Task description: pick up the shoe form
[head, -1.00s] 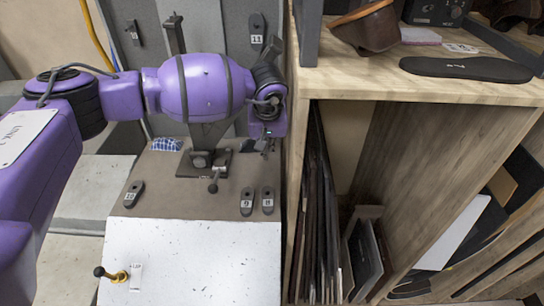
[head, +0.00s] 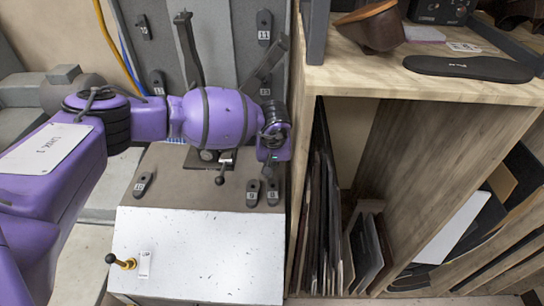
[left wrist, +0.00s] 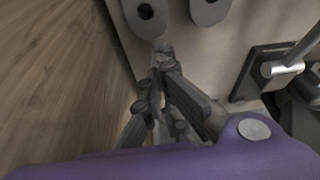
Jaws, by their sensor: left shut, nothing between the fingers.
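My right gripper is not in view.
A black sole (head: 470,68) lies on the wooden bench (head: 440,100). Grey numbered sole-shaped pieces (head: 253,193) sit on the machine beside the bench's left side. A lever with a black knob (head: 112,258) sticks out at front left. Thin boards (head: 318,200) stand under the bench.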

